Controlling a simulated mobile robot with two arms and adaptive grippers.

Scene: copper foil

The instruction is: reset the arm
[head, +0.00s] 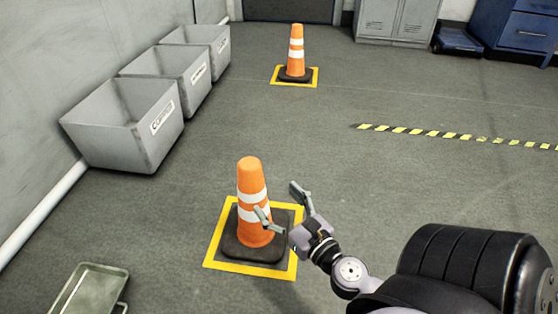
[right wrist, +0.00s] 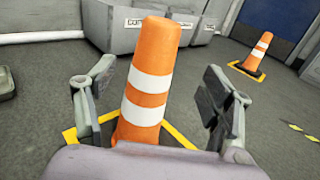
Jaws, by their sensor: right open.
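The near cone (head: 249,180) stands upright on a dark base inside a yellow square on the floor. My left gripper is not in view.
A second cone (head: 296,50) stands farther back in its own yellow square. Grey bins (head: 125,125) line the left wall. A metal tray (head: 97,272) lies at the lower left. A yellow-black floor stripe (head: 450,134) runs at right.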

